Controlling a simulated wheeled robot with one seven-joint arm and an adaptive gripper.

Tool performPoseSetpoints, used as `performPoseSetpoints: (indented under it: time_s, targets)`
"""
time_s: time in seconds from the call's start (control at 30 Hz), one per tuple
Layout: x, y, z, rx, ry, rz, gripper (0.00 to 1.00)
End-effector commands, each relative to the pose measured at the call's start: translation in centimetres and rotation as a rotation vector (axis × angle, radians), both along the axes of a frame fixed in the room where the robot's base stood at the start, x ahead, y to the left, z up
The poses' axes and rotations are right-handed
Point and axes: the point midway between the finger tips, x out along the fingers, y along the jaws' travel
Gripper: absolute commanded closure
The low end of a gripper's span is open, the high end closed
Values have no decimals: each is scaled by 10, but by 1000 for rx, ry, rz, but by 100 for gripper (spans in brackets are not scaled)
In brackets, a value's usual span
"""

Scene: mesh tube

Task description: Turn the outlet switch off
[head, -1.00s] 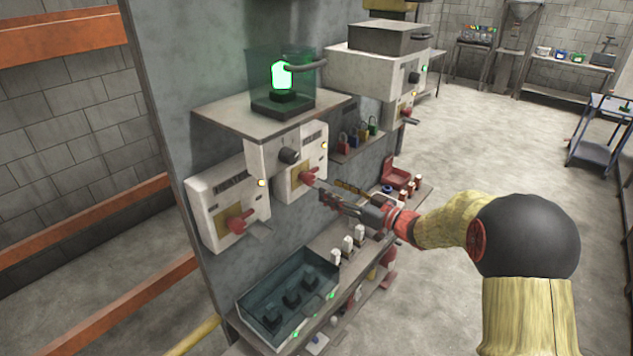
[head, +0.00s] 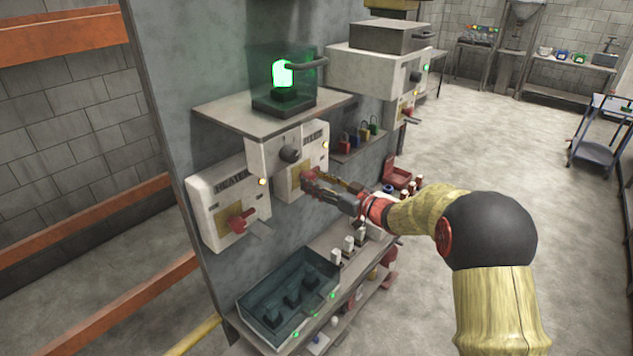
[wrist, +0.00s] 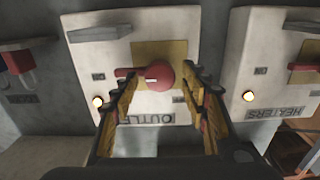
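The outlet box (head: 318,150) is a white panel in the middle of the head view. Its label is partly covered in the wrist view (wrist: 142,28). Its red switch (wrist: 157,75) has a round hub on a yellow plate, with its handle pointing left in the wrist view. The switch is partly hidden by the fingers in the head view. My gripper (wrist: 160,80) is open, with one finger on each side of the hub. The left finger overlaps the handle; I cannot tell if they touch.
The heaters box (head: 205,205) with its own red handle (head: 238,221) is beside it. A shelf (head: 235,118) with a green lamp (head: 282,74) juts out above. A dark open bin (head: 262,282) and several small white-topped items stand below.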

Motion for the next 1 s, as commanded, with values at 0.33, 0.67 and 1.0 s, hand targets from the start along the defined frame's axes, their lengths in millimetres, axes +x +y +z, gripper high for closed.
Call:
performPoseSetpoints:
  time_s: [0.33, 0.67, 1.0]
  targets:
    - [0, 0, 0, 0, 0, 0, 77]
    - [0, 0, 0, 0, 0, 0, 95]
    - [0, 0, 0, -29, -38, 0, 96]
